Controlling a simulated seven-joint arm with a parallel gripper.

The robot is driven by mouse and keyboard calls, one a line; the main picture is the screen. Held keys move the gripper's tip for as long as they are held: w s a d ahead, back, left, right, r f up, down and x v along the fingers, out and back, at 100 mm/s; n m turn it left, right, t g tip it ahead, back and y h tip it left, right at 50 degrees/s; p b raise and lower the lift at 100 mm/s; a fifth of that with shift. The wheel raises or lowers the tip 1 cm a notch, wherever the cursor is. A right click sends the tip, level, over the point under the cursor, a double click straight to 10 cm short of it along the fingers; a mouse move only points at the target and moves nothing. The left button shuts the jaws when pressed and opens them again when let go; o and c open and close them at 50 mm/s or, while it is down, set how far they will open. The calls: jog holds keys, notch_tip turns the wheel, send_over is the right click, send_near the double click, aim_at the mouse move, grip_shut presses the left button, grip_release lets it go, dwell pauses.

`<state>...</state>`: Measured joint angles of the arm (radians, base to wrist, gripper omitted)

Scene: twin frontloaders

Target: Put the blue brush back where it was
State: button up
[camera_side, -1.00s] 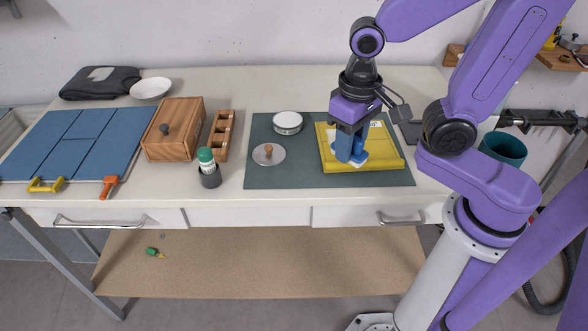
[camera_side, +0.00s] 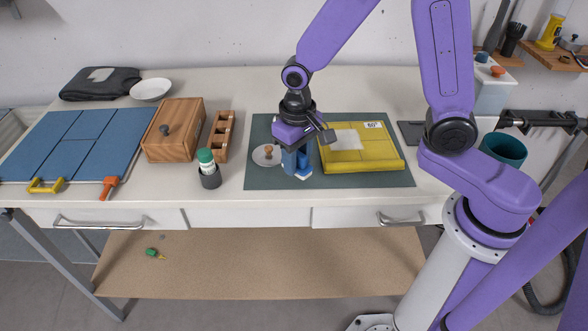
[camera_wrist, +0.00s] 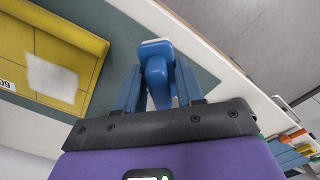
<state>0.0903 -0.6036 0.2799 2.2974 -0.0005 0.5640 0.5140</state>
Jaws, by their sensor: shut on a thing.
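The blue brush (camera_wrist: 157,70) has a white end and sits between the fingers of my gripper (camera_wrist: 158,88) in the wrist view. In the side view, my gripper (camera_side: 296,164) is shut on the brush (camera_side: 304,169) over the dark green mat (camera_side: 270,181), just left of the yellow board (camera_side: 371,155). The white end points down, close to the mat; I cannot tell whether it touches.
A round lid with a wooden knob (camera_side: 267,154) lies just left of my gripper. A pale rectangular patch (camera_side: 346,139) shows on the yellow board. A dark cup with a green-capped bottle (camera_side: 208,168) and a wooden box (camera_side: 173,130) stand further left. The mat's front strip is clear.

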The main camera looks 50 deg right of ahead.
jog(key=shift+w+a+f, duration=0.1)
jog(key=shift+w+f, duration=0.1)
jog(key=shift+f, duration=0.15)
jog(key=shift+w+f, duration=0.15)
jog(key=shift+f, duration=1.5)
jog(key=shift+f, duration=0.2)
jog(key=o, duration=1)
jog(key=shift+r, duration=0.1)
notch_tip(320, 180, up, 12)
jog(key=shift+r, duration=0.15)
